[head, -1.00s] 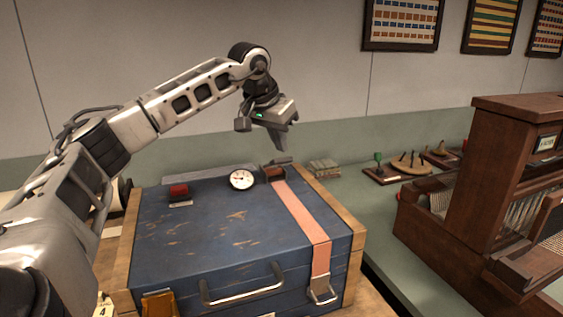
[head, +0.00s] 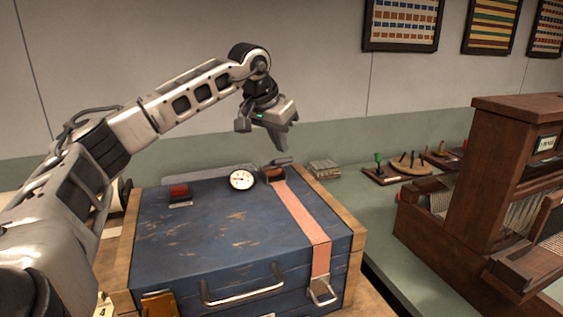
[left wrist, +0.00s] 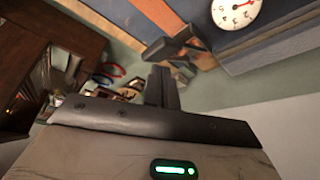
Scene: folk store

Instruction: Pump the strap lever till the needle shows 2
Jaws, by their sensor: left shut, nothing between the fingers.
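The blue chest (head: 200,245) has a pink strap (head: 303,222) running over its lid on the right. A ratchet buckle (head: 274,176) with a dark lever (head: 282,162) sits at the strap's far end; the lever shows in the left wrist view too (left wrist: 172,44). The white dial (head: 242,180) is left of the buckle. The dial also shows, cut off, in the left wrist view (left wrist: 235,13); its needle's reading is too small to tell. My left gripper (head: 282,147) is shut and empty, just above the lever. I cannot tell whether it touches. My right gripper is out of view.
A red block (head: 179,190) sits on the lid's left. A stack of cards (head: 324,169) lies behind the chest. A wooden loom (head: 470,200) and small stands (head: 402,165) are on the right.

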